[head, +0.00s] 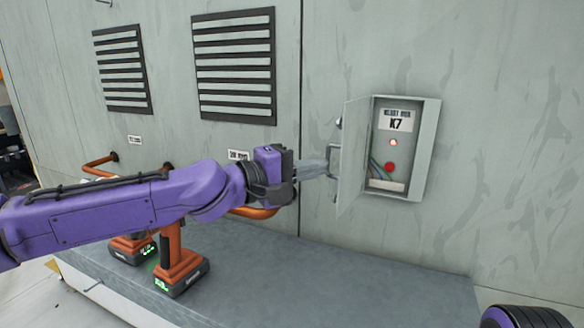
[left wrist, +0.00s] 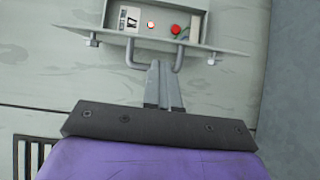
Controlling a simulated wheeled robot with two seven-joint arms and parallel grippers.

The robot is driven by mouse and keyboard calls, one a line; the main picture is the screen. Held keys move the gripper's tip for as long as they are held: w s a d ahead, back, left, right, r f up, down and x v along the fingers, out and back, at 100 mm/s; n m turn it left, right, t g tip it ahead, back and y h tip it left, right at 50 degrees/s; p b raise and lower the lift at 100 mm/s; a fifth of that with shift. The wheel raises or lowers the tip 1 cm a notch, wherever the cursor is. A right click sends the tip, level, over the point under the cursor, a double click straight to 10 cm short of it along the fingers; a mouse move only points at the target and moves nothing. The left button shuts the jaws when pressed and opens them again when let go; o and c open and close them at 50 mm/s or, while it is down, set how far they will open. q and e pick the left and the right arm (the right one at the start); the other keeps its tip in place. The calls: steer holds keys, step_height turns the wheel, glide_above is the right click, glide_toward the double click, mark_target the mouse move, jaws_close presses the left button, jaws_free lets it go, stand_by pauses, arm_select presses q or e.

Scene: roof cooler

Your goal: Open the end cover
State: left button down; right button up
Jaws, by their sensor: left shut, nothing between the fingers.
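A small grey box on the wall has its cover (head: 352,155) swung wide open to the left. The box's inside (head: 392,148) shows a label reading K7, a lit button, a red button and some wires. My left gripper (head: 324,167) is shut and empty, with its fingertips at the handle (head: 334,160) on the cover's outer face. In the left wrist view the shut fingers (left wrist: 163,80) point at the U-shaped handle (left wrist: 133,55), between its two legs; I cannot tell whether they touch. A dark, purple-ringed part of my right arm shows at the lower right; its gripper is out of frame.
Two orange-and-black cordless tools (head: 180,262) stand on the grey ledge (head: 330,285) below my left arm. The ledge's right part is clear.

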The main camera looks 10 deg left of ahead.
arm_select(q)
steer(key=shift+w+a+r, duration=0.1)
steer(key=shift+r, duration=0.05)
steer(key=s+a+p, duration=0.2)
steer(key=s+a, duration=0.2)
steer(key=a, duration=0.8)
steer(key=shift+a, duration=0.2)
